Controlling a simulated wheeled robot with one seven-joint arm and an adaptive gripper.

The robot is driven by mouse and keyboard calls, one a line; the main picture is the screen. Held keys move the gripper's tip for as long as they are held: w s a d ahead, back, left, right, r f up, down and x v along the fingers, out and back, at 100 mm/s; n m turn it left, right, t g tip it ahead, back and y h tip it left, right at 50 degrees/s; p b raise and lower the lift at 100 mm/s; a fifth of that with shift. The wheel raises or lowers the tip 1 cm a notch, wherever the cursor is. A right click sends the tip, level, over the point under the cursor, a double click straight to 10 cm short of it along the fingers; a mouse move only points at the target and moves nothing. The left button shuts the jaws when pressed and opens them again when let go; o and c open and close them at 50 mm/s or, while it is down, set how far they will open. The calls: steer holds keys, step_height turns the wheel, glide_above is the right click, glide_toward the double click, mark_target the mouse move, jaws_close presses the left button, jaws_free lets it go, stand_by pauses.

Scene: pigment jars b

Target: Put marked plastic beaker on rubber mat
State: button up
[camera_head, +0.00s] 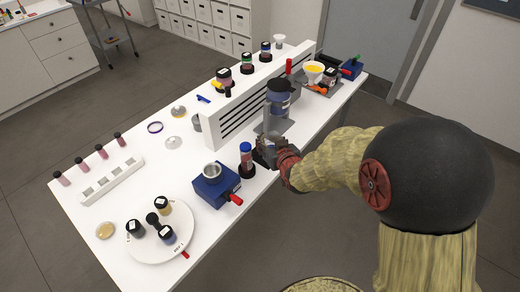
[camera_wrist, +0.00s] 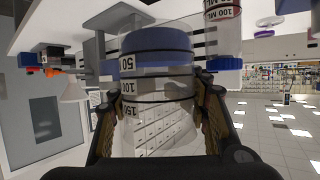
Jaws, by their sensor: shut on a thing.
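The marked plastic beaker (camera_wrist: 155,112) is clear, with dark rings and the marks 50, 100 and 150. My gripper (camera_wrist: 160,125) is shut on its sides, one finger at each side. A blue band shows in or through the beaker; I cannot tell which. In the head view, my gripper (camera_head: 266,151) is over the table's right edge, and the clear beaker (camera_head: 272,122) is hard to make out against what is behind. A flat grey square (camera_head: 289,128) beside it may be the rubber mat, partly hidden. I cannot tell whether the beaker touches it.
A white slatted divider (camera_head: 240,103) runs behind. A dark-lidded blue jar (camera_head: 281,100) is close to the beaker. A blue-topped tube (camera_head: 245,155) and a blue box with a metal cup (camera_head: 214,186) stand left of my gripper. The white table (camera_head: 150,180) has free room at left centre.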

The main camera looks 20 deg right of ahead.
steer(key=w+f, duration=0.2)
steer(key=w, duration=0.1)
steer(key=w+f+b, duration=0.1)
steer(key=w+f, duration=0.2)
steer(key=w+f+b, duration=0.1)
steer(key=w+f, duration=0.1)
steer(key=w, duration=0.1)
steer(key=shift+w+d+f, duration=0.25)
steer(key=shift+w, duration=0.15)
steer(key=shift+w+f, duration=0.45)
steer(key=shift+f, duration=0.1)
steer(key=shift+f+b, duration=0.55)
steer(key=shift+f, duration=0.85)
steer(key=shift+f, duration=0.2)
steer(key=o, duration=1.5)
steer(key=shift+r, duration=0.15)
